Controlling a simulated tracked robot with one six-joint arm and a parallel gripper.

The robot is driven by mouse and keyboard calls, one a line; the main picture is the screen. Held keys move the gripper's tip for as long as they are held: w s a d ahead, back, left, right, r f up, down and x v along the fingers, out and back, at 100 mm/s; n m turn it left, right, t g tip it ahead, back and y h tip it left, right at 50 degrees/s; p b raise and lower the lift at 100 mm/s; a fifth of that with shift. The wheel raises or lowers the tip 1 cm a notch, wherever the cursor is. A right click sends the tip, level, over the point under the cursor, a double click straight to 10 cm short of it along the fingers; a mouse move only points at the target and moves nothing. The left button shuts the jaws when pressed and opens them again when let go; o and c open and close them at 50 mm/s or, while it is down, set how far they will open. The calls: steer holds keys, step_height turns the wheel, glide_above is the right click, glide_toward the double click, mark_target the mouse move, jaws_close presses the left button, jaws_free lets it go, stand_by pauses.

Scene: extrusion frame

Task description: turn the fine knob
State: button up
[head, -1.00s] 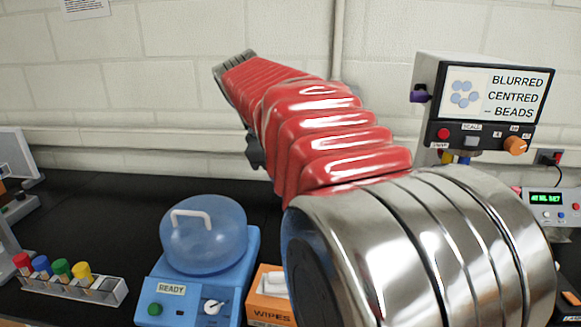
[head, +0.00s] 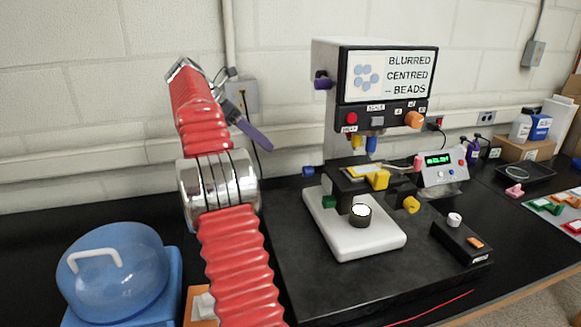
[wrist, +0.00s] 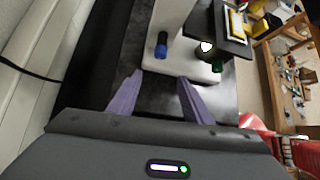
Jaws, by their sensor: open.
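A microscope-like instrument (head: 325,130) with a screen reading "BLURRED CENTRED -- BEADS" stands on a dark slab. It has a blue knob (head: 309,170) low on its left, a yellow knob (head: 411,204) low on its right and an orange knob (head: 414,120) under the screen. I cannot read which is the fine knob. My gripper (head: 262,142) is up and left of the instrument. In the wrist view my gripper (wrist: 160,78) is open and empty, its purple fingers apart. The blue knob (wrist: 161,46) lies ahead, between the fingers' lines and apart from them.
A blue domed machine (head: 115,270) stands at the lower left. A small control box (head: 462,242) sits right of the white base (head: 375,245). A green-display unit (head: 440,170) stands behind it. The wall is close behind the bench.

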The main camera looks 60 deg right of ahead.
mark_target(303, 170)
steer(key=shift+s+d+f+g, duration=0.1)
steer(key=shift+s+d+g, duration=0.05)
steer(key=shift+d, duration=0.25)
steer(key=shift+s+d+f+g, duration=0.1)
steer(key=shift+d+g, duration=0.05)
steer(key=shift+d, duration=0.2)
steer(key=x, duration=1.3)
steer(key=shift+s+f, duration=0.2)
steer(key=shift+f, duration=0.15)
steer(key=c, duration=1.1)
steer(key=shift+o, duration=0.2)
steer(key=shift+r, duration=0.1)
